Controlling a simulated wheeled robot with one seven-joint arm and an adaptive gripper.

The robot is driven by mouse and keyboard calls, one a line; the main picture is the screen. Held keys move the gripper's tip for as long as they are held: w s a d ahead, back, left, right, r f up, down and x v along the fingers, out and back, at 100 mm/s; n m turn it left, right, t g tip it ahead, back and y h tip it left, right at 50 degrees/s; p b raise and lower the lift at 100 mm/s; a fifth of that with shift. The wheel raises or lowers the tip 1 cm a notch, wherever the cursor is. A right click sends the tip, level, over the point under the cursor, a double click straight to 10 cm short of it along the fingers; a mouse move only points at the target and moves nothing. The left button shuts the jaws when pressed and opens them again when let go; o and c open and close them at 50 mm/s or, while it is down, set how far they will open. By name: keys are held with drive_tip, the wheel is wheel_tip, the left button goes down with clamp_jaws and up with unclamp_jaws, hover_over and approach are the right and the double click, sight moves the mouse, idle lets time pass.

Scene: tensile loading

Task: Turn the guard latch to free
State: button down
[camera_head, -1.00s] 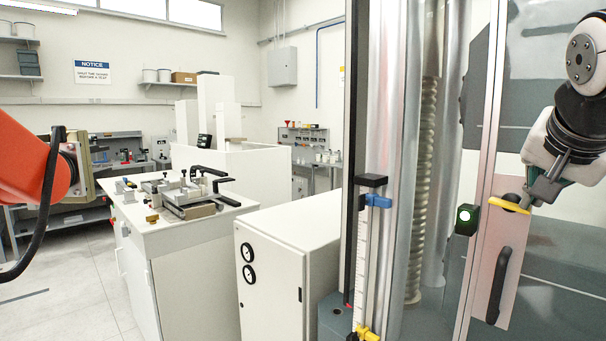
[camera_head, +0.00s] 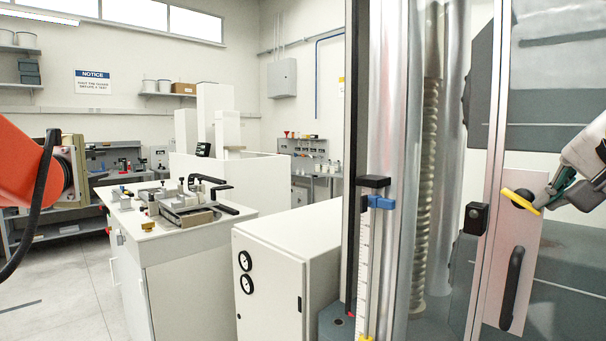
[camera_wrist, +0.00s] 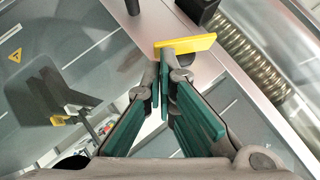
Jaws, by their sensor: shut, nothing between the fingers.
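The guard latch (camera_head: 519,199) is a yellow bar on a dark round pivot, on the pale plate of the guard door. It slants down to the right. It also shows in the wrist view as a yellow bar (camera_wrist: 187,45). My gripper (camera_head: 549,196) is at the right end of the latch, coming from the right. In the wrist view its fingertips (camera_wrist: 167,68) are together and empty, right against or very close beside the yellow bar; contact cannot be told. A small black box (camera_head: 474,218) sits left of the latch, unlit.
A black door handle (camera_head: 511,288) stands below the latch. The testing machine's column and screw (camera_head: 427,190) are left of the door. A white cabinet (camera_head: 290,265) and a bench with fixtures (camera_head: 185,235) stand farther left.

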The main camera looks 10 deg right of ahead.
drive_tip(key=shift+s+d+f+m+t+y+b, duration=0.1)
drive_tip(key=shift+f+m+t+y+b, duration=0.7)
drive_tip(key=shift+b, duration=2.05)
drive_tip(key=t+b, duration=0.1)
drive_tip(key=m+t+b, duration=0.1)
drive_tip(key=shift+f+b, duration=0.3)
drive_tip(key=shift+f, duration=0.05)
drive_tip(key=shift+f+m+t+b, duration=0.4)
drive_tip(key=shift+m+t+b, duration=0.25)
drive_tip(key=shift+b, duration=1.25)
drive_tip(key=shift+f+m+t+b, duration=0.35)
drive_tip(key=shift+m+t+b, duration=0.3)
drive_tip(key=shift+b, duration=1.2)
drive_tip(key=shift+w+a+f+b, duration=0.2)
drive_tip(key=shift+f+b, duration=0.05)
drive_tip(key=shift+b, duration=0.8)
drive_tip(key=shift+d, duration=0.1)
